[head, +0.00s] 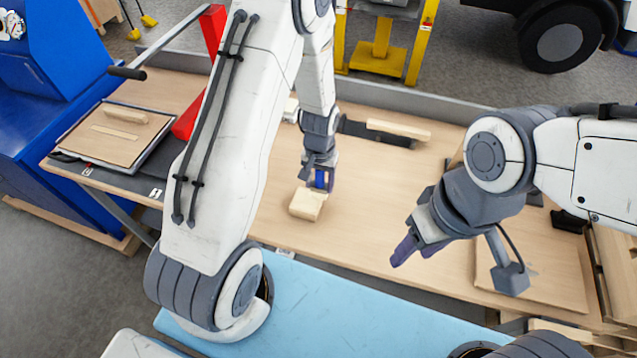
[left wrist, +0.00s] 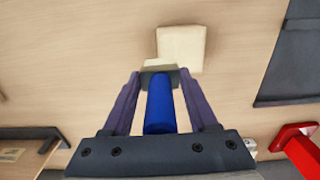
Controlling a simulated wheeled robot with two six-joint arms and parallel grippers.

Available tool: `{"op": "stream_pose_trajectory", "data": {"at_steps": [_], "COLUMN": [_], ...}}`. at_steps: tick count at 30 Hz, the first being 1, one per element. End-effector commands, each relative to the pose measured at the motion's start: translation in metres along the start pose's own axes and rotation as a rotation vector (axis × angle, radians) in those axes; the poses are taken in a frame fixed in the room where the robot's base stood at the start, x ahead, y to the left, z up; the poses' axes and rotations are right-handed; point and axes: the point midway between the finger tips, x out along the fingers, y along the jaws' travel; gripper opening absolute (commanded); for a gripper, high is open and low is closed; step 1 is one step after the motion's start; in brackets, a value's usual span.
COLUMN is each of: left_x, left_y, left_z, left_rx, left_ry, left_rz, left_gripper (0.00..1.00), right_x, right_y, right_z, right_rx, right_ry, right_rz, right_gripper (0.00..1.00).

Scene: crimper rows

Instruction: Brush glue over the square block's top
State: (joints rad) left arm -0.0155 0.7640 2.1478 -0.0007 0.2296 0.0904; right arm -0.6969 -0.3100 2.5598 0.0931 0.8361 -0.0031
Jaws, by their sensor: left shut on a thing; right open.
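The pale square block (head: 306,204) lies on the wooden table near its middle. It also shows in the left wrist view (left wrist: 182,46). My left gripper (head: 321,180) is just behind and above the block and shut on a blue-handled brush (left wrist: 160,105). The brush's dark ferrule and cream bristles point toward the block and overlap its near edge in the left wrist view. I cannot tell whether the bristles touch it. No glue can be made out on the block. My right gripper (head: 408,245) is open and empty above the table's front right.
A board with a pale bar (head: 125,115) lies at the table's left. A red post (head: 203,80) stands beside it. A dark strip and a pale wooden bar (head: 398,130) lie behind the block. Wooden boards (head: 540,270) are at the right. The table between the block and my right gripper is clear.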

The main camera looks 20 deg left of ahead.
Motion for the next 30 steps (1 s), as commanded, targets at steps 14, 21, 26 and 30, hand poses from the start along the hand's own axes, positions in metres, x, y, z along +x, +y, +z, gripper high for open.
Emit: {"op": "stream_pose_trajectory", "data": {"at_steps": [14,21,26,30], "left_x": [-0.045,-0.050,-0.050,-0.050], "left_y": [0.002,0.003,0.003,0.003], "left_z": [-0.001,-0.001,-0.001,-0.001], "left_rx": [0.004,0.005,0.005,0.005], "left_ry": [0.002,0.001,0.001,0.001], "left_rz": [0.000,0.000,0.000,0.000], "left_gripper": [0.00,0.00,0.00,0.00], "right_x": [-0.036,-0.040,-0.040,-0.040], "right_y": [-0.003,-0.003,-0.003,-0.003], "right_z": [-0.002,-0.002,-0.002,-0.002], "right_rx": [-0.005,-0.005,-0.005,-0.005], "right_ry": [0.000,0.000,0.000,0.000], "right_rz": [0.000,0.000,0.000,0.000], "right_gripper": [0.50,0.50,0.50,0.50]}}
